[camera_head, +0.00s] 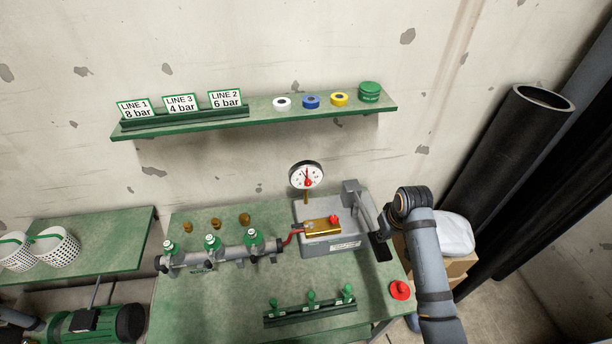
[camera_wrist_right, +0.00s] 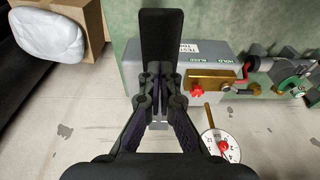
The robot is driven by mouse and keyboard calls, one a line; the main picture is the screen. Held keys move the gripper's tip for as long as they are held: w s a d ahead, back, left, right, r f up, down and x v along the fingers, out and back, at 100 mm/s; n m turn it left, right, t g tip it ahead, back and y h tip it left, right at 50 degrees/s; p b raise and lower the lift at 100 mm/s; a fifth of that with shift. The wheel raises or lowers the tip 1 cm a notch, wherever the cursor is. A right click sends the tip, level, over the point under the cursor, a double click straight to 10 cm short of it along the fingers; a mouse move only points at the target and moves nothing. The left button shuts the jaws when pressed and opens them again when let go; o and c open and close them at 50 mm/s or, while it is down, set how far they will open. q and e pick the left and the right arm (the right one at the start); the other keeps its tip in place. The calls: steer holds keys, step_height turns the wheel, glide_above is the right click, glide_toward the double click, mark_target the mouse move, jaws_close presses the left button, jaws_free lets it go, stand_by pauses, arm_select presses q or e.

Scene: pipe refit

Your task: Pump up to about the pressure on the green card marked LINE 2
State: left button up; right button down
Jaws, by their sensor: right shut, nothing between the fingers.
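The LINE 2 card (camera_head: 225,99), green-edged, reads 6 bar and stands at the right end of the card rack on the wall shelf. The grey test pump (camera_head: 345,243) sits on the green bench, with a brass valve block (camera_head: 322,228) and red knob (camera_head: 334,218). Its round white gauge (camera_head: 304,172) has a red needle; the exact reading is too small to tell. The pump lever's black grip (camera_head: 380,247) slopes down at the pump's right. My right gripper (camera_wrist_right: 163,80) is shut and empty, close by the black grip (camera_wrist_right: 161,35); contact is unclear. My left gripper is out of view.
Cards LINE 1 (camera_head: 136,108) and LINE 3 (camera_head: 181,104) share the rack. A pipe manifold (camera_head: 222,257) with green valves joins the pump by a red hose (camera_head: 291,237). A red disc (camera_head: 400,290) lies at the bench's right edge. A box with a white bag (camera_head: 453,234) stands beyond.

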steer(key=shift+s+b+x, duration=0.9)
steer(key=shift+b+x, duration=0.55)
steer(key=shift+x, duration=2.8)
steer(key=p+v, duration=0.3)
steer(key=p, duration=0.1)
steer(key=shift+w+d+r, duration=0.1)
steer(key=shift+w+r, duration=0.2)
steer(key=shift+r, duration=0.15)
steer(key=shift+r+b, duration=0.35)
steer(key=shift+b, duration=0.15)
step_height(320, 180, up, 4)
steer(key=shift+w+f, duration=0.1)
